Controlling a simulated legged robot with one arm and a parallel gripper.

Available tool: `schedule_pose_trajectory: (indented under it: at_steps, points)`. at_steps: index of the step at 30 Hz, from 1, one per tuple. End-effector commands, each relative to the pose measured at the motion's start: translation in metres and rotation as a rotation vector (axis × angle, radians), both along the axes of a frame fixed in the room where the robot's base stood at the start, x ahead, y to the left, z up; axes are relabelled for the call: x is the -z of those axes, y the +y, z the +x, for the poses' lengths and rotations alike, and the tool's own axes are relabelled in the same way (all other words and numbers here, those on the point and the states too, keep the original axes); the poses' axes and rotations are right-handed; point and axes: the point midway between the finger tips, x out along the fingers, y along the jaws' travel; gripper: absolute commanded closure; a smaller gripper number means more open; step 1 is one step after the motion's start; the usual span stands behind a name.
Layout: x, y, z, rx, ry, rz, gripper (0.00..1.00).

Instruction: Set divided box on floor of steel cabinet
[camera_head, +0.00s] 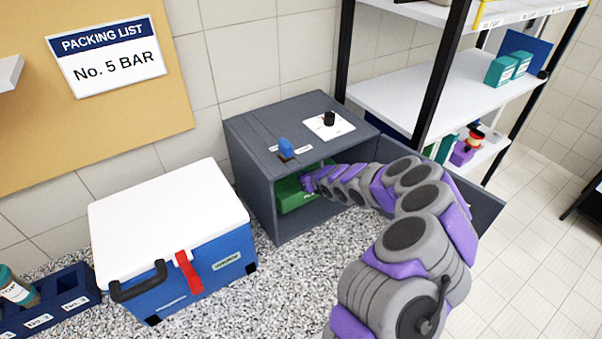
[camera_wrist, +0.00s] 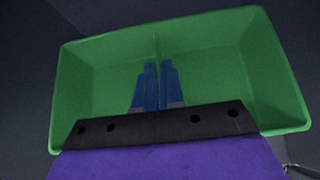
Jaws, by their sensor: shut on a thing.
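The green divided box (camera_head: 291,196) is inside the dark grey steel cabinet (camera_head: 256,183), seen through the cabinet's open front. In the wrist view the divided box (camera_wrist: 215,62) fills most of the picture, with a divider across its middle and no contents visible. My gripper (camera_wrist: 156,72) has its blue fingers close together at the divider and is shut on it. In the head view my arm reaches into the cabinet, and the fingertips are hidden. The cabinet door (camera_head: 478,200) stands open to the right. I cannot tell whether the box touches the cabinet floor.
A blue cooler (camera_head: 205,276) with a white lid (camera_head: 160,212) stands left of the cabinet on the speckled counter (camera_head: 250,310). A blue knob (camera_head: 286,147) and a black knob (camera_head: 329,118) are on the cabinet top. A shelf rack (camera_head: 450,85) stands at the right.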

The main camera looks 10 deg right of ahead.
Motion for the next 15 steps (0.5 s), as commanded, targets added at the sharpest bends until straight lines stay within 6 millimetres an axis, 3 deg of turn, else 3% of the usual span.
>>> schedule_pose_trajectory:
  at_steps: [14, 15]
  points:
    - [-0.001, 0.007, 0.015, -0.006, 0.000, 0.004, 1.00]
    - [0.010, 0.007, 0.015, -0.005, 0.001, 0.005, 1.00]
